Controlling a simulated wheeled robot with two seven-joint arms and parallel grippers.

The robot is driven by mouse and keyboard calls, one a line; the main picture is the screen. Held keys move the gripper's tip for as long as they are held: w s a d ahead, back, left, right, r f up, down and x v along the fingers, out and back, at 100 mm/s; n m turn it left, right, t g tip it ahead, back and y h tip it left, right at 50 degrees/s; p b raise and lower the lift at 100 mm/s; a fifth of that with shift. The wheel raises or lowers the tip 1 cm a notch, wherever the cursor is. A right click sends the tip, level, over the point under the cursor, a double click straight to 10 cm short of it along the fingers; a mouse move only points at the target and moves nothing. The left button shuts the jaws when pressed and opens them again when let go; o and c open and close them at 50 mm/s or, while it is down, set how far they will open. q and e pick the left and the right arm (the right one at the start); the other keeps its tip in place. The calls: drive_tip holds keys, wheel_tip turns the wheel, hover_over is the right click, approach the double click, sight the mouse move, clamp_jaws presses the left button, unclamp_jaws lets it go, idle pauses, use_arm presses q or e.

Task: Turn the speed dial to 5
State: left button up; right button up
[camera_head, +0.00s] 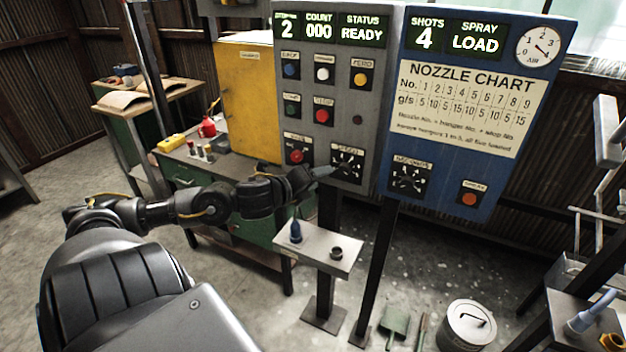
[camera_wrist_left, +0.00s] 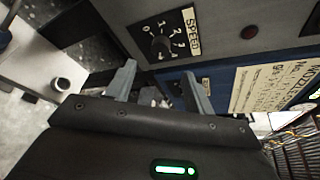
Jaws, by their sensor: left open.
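The speed dial (camera_head: 347,163) is a black dial with white markings low on the grey control panel. In the left wrist view the dial (camera_wrist_left: 160,47) shows a round black knob, white numbers and a "SPEED" label; I cannot tell which number it points to. My left gripper (camera_head: 318,172) is just left of the dial in the head view. In the left wrist view its two fingers (camera_wrist_left: 158,80) are apart with nothing between them, and the knob lies beyond their tips. I see no contact with the knob. My right gripper is not in view.
Several coloured buttons, including a red one (camera_head: 296,156), sit close by on the grey panel. The blue panel (camera_head: 455,180) on the right has another dial (camera_head: 409,179). A small shelf (camera_head: 318,252) with a blue nozzle (camera_head: 296,231) is below my gripper.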

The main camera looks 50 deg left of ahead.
use_arm(q)
drive_tip(key=shift+s+r, duration=0.25)
drive_tip(key=shift+s, duration=0.45)
